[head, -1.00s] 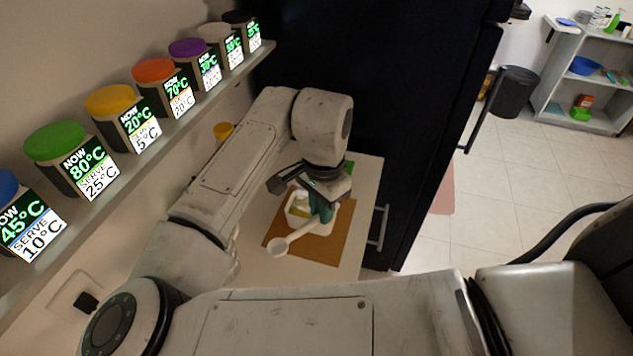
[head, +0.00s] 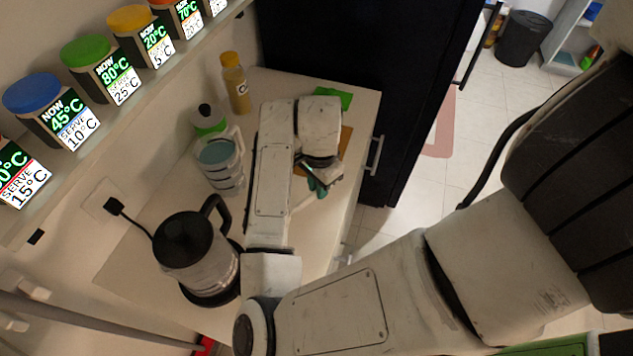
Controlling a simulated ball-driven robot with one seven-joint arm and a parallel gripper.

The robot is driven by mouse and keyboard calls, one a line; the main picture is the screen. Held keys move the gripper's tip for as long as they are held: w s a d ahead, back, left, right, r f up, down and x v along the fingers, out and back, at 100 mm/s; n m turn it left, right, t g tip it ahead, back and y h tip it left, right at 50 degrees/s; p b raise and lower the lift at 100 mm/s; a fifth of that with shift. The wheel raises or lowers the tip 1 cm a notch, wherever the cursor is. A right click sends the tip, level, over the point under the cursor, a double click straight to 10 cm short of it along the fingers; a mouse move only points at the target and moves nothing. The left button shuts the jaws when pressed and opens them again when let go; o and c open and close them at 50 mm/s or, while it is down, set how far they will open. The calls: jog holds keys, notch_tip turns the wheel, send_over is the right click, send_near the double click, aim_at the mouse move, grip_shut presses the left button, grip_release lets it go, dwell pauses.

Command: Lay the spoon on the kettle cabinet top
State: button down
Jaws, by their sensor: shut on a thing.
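The kettle cabinet top (head: 313,238) is a pale surface along the wall, with a black-lidded kettle (head: 199,256) standing on a dark base at its near left. My gripper (head: 318,186), with teal fingertips, is over the right part of this top, near its right edge. It is shut on the spoon, a pale spoon whose handle and bowl are now mostly hidden by my arm and fingers. I cannot tell whether the spoon touches the top.
A clear jug (head: 220,165), a green-banded jar (head: 208,119) and a yellow bottle (head: 235,83) stand along the wall. A brown board (head: 346,139) and a green item (head: 333,97) lie at the back. A dark fridge (head: 340,45) closes the far end. A dispenser shelf (head: 120,120) overhangs at left.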

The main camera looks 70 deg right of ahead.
aim_at(318, 205)
jog(key=shift+f+b, duration=1.9)
jog(key=shift+f, duration=0.7)
jog(key=c, duration=1)
grip_release()
notch_tip(318, 205, up, 11)
jog(key=shift+f+p, duration=0.1)
jog(key=shift+p, duration=0.3)
jog(key=shift+d, duration=0.1)
